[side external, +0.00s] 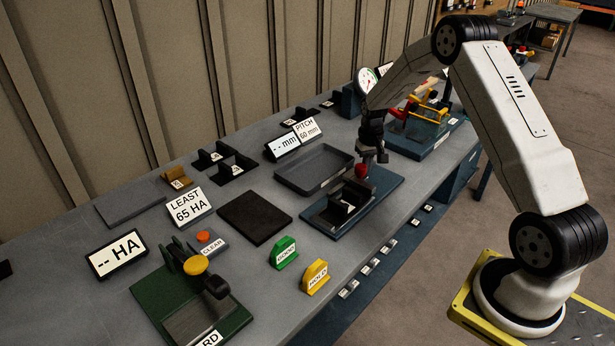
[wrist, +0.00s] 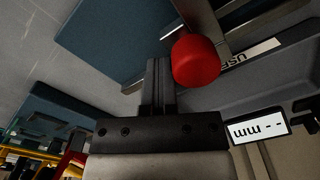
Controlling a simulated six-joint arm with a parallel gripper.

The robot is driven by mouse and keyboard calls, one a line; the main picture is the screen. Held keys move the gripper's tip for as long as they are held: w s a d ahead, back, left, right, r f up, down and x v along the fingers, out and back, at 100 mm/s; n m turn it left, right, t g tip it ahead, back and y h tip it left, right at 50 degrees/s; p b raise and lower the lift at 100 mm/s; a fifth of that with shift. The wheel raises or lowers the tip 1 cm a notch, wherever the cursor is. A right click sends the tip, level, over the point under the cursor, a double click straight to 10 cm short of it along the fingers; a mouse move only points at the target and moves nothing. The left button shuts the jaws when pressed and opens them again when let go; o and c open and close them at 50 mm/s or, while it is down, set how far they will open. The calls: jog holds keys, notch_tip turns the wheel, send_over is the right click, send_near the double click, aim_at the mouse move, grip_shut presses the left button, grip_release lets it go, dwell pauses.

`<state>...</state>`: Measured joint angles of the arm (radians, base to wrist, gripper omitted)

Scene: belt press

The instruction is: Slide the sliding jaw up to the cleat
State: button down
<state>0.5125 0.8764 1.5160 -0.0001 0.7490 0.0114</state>
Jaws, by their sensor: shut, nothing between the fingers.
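A blue base plate (side external: 385,184) on the bench carries dark blocks (side external: 348,200) with a white label. I cannot tell which block is the sliding jaw and which the cleat. A red knob (side external: 361,171) stands at the plate's back end, and it also shows large in the wrist view (wrist: 196,62). My gripper (side external: 374,157) is above the back of the plate, close to the knob. In the wrist view my fingers (wrist: 160,78) are together, empty, just left of the knob. I cannot tell whether they touch it.
A grey tray (side external: 290,183) lies behind and left of the plate; its label shows in the wrist view (wrist: 250,54). Displays reading "-- mm" (side external: 282,145) and "PITCH 60 mm" (side external: 306,131) stand behind it. A dark mat (side external: 254,217), green (side external: 284,253) and yellow (side external: 315,278) signs are to the left.

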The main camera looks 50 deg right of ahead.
aim_at(360, 167)
jog(key=shift+a, duration=2.25)
dwell(0.8)
jog(key=shift+d, duration=0.35)
dwell(0.5)
jog(key=shift+r, duration=0.1)
jog(key=shift+r, duration=4.4)
jog(key=s+a+n+t, duration=0.1)
jog(key=s+a+n, duration=0.2)
jog(key=s+a, duration=0.5)
jog(key=s+a+r+n+t, duration=0.1)
jog(key=s+a+n, duration=0.2)
jog(key=s+a, duration=0.6)
jog(key=a, duration=0.4)
jog(key=shift+a+t, duration=0.25)
jog(key=shift+t, duration=0.05)
